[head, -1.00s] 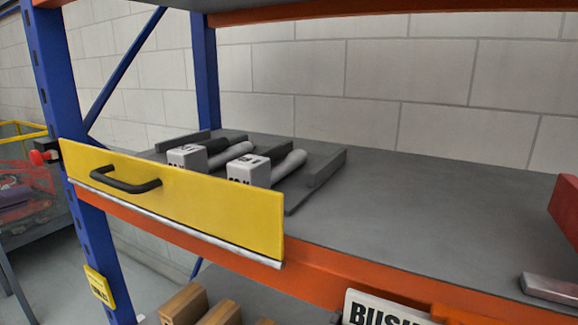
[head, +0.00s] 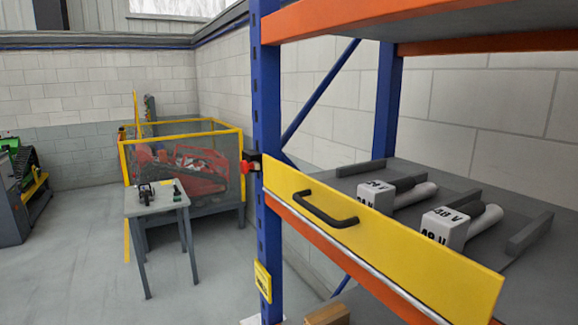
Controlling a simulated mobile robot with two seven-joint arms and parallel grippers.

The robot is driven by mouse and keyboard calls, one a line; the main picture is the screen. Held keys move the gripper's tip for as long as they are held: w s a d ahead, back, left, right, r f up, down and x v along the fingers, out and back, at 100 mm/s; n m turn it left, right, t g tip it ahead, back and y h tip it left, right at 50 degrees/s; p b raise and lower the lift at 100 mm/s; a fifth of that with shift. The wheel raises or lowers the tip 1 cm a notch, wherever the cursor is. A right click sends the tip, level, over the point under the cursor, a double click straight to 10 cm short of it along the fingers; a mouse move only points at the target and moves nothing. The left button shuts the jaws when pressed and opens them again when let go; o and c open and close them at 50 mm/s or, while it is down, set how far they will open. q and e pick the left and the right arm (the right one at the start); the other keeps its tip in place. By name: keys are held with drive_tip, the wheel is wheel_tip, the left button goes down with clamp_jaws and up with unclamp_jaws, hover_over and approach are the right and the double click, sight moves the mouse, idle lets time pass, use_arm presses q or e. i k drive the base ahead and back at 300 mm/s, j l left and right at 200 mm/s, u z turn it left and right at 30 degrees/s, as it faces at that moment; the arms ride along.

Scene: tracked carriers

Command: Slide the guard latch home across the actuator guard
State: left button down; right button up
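A long yellow panel (head: 400,252), which looks like the actuator guard, stands along the front edge of the shelf. It has a black bar handle (head: 325,208). At its left end, on the blue rack post, is a small black fitting with a red knob (head: 248,167), which looks like the guard latch. I cannot tell how far its bolt reaches. Behind the panel lie two actuators with light block ends: one marked 24 V (head: 372,196) and one marked 48 V (head: 445,230). Neither of my grippers is in view.
The blue post (head: 268,110) and the orange upper beam (head: 320,18) frame the shelf. A small grey table (head: 157,202) with small items stands at left, before a yellow-railed mesh enclosure (head: 230,150). The floor (head: 90,265) at front left is clear.

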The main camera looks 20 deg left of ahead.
sight(244, 167)
drive_tip(key=u, duration=0.9)
